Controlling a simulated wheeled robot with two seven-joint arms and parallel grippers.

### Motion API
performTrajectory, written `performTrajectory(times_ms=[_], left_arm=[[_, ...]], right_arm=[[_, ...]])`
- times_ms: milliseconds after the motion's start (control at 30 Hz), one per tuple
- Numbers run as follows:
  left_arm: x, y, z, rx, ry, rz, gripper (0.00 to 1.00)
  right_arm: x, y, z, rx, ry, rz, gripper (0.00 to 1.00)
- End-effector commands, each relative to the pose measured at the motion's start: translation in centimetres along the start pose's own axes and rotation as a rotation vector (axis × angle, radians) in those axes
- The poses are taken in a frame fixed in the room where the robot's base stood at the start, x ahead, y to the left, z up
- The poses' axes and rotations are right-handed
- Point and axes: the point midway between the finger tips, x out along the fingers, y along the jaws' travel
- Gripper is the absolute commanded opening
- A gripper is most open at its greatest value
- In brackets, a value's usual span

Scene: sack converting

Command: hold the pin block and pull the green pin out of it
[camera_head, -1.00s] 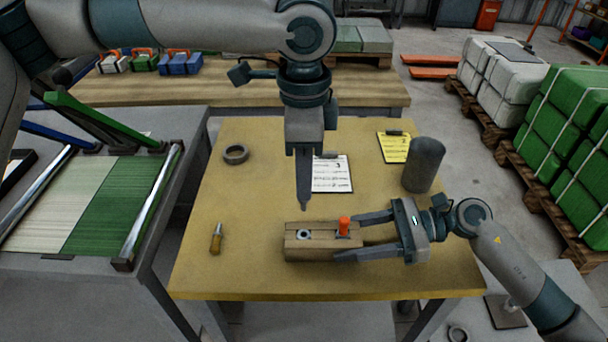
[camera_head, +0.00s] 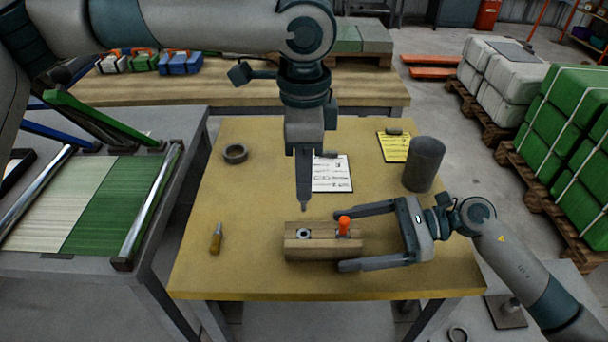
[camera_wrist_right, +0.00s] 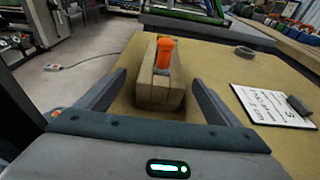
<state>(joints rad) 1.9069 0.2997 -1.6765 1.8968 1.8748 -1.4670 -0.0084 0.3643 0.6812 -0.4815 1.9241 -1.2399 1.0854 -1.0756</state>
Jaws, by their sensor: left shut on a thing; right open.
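The wooden pin block (camera_head: 322,253) lies on the yellow-brown table. An orange-headed pin (camera_head: 344,224) stands upright in its right part; it also shows in the right wrist view (camera_wrist_right: 165,52). A metal-ringed hole (camera_head: 304,233) at the block's left part looks empty. My left gripper (camera_head: 304,205) points down above that hole, shut, with a small grey tip below its fingers, seemingly a pin; no green shows there. My right gripper (camera_head: 340,240) is open at the block's right end, one finger on either side, apart from the block.
On the table are a screwdriver-like tool (camera_head: 216,238), a grey ring (camera_head: 235,153), a white clipboard (camera_head: 332,174), a yellow clipboard (camera_head: 393,147) and a dark cylinder (camera_head: 423,164). The table's front left is mostly clear.

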Motion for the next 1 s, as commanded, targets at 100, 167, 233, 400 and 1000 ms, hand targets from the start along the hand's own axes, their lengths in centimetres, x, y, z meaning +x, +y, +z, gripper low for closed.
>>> performTrajectory(times_ms=[100,167,233,400,1000], left_arm=[[0.3,0.0,0.0,0.000,0.000,0.000,0.00],[0.4,0.0,0.0,0.000,0.000,0.000,0.00],[0.5,0.0,0.0,0.000,0.000,0.000,0.00],[0.8,0.0,0.0,0.000,0.000,0.000,0.00],[1.9,0.0,0.0,0.000,0.000,0.000,0.00]], right_arm=[[-0.5,0.0,-0.1,-0.001,0.002,-0.001,0.86],[-0.8,0.0,-0.1,-0.001,0.002,-0.001,0.86],[-1.0,0.0,-0.1,-0.001,0.001,-0.001,0.86],[-1.7,0.0,-0.1,-0.001,0.001,0.000,0.86],[-4.2,0.0,-0.1,-0.001,0.001,-0.001,0.86]])
